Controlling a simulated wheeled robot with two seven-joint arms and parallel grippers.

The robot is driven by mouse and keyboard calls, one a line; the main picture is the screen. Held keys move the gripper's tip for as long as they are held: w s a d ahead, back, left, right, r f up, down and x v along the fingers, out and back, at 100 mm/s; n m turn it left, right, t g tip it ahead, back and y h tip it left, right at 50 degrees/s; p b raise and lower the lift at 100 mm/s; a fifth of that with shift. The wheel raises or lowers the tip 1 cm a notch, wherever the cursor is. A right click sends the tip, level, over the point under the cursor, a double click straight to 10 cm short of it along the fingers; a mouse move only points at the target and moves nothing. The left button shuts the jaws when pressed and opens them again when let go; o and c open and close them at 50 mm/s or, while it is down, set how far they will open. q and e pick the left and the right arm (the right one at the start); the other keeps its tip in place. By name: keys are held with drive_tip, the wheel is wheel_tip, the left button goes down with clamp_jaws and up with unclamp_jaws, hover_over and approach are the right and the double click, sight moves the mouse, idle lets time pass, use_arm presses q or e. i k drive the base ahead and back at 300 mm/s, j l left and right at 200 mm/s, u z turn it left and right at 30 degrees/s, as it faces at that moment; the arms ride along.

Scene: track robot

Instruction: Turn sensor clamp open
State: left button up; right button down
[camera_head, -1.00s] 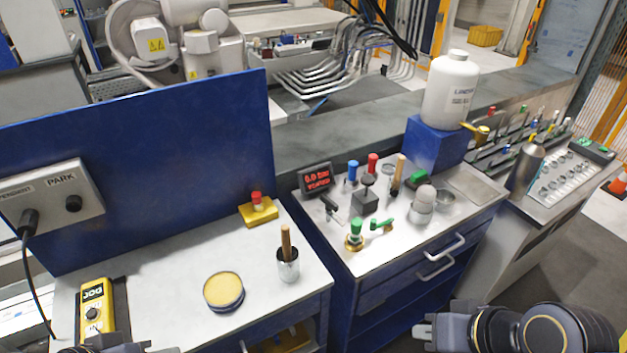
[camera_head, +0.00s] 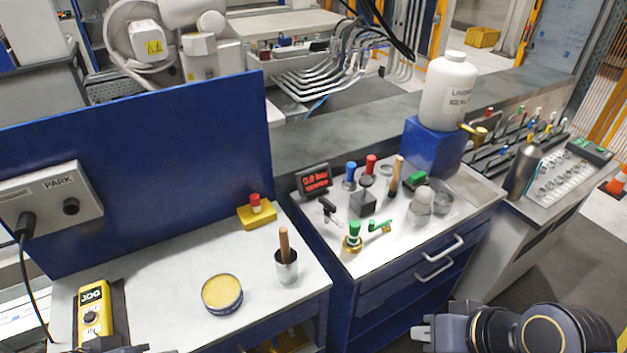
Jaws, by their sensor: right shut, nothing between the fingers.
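I cannot tell for certain which part is the sensor clamp. A small black-handled metal fitting (camera_head: 328,209) stands on the middle workbench, just below a red-lit display (camera_head: 314,180). In front of it are a green-knobbed brass fitting (camera_head: 353,236) and a green lever (camera_head: 379,227). My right gripper (camera_head: 420,334) is at the bottom edge, right of centre, shut and empty. It is apart from the bench fittings, in front of the drawers. Only a sliver of my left gripper (camera_head: 135,349) shows at the bottom edge; its fingers cannot be judged.
The middle bench (camera_head: 408,240) also holds blue, red and black knobs and a white bottle (camera_head: 448,92) on a blue block. The left bench (camera_head: 190,262) carries a yellow tin (camera_head: 222,293), a cup with a wooden handle (camera_head: 286,264) and a yellow JOG box (camera_head: 93,315).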

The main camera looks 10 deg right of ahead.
sight(328, 206)
drive_tip(key=i+l+u, duration=0.15)
drive_tip(key=l+u, duration=0.25)
drive_tip(key=i+l+u, duration=0.1)
drive_tip(key=u, duration=0.3)
drive_tip(key=l+u, duration=0.4)
drive_tip(key=i+l, duration=0.05)
drive_tip(key=l, duration=0.05)
